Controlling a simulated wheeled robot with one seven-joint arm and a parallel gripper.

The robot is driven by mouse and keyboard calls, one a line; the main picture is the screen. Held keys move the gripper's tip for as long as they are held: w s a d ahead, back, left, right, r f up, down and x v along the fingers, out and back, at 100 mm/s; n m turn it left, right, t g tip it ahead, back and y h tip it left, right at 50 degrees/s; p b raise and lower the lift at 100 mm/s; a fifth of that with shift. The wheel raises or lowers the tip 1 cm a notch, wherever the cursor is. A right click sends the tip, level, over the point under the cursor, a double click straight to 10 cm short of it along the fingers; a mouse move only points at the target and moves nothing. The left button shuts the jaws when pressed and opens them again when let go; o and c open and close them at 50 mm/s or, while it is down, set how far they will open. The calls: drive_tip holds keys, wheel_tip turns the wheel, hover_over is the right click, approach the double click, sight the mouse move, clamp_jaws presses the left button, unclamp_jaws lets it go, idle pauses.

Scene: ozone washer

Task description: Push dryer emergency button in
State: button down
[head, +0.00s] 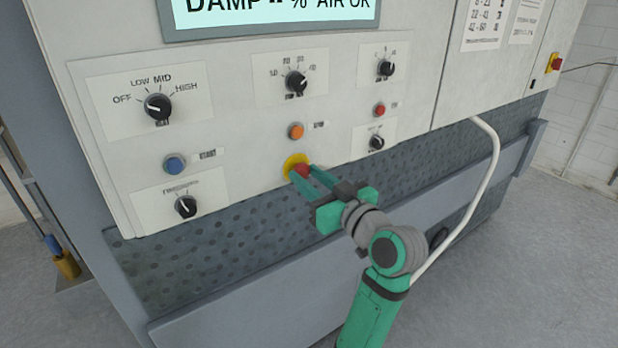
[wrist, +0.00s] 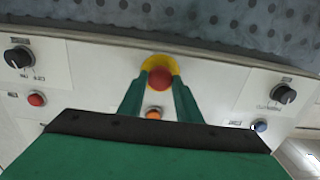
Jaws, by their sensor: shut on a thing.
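The red emergency button (head: 302,170) with its yellow surround (head: 293,162) sits low in the middle of the white dryer panel (head: 235,135). My gripper (head: 305,176) reaches it from the lower right, with its two green fingers on either side of the red cap. In the wrist view the red button (wrist: 160,78) shows between the fingertips (wrist: 160,90), which close on its sides. The yellow surround (wrist: 160,62) shows behind it. How far the button is pressed in cannot be told.
An orange button (head: 296,131) is just above, a blue button (head: 175,165) to the left, a small red button (head: 379,110) to the upper right. Several black knobs, one at the upper left (head: 158,106), surround them. A perforated grey panel (head: 190,262) lies below.

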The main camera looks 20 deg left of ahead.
drive_tip(key=shift+w+a, duration=0.3)
drive_tip(key=shift+a, duration=0.15)
drive_tip(key=c, duration=1.3)
unclamp_jaws()
drive_tip(key=shift+a, duration=0.1)
drive_tip(key=shift+o, duration=0.2)
drive_tip(key=v, duration=1.1)
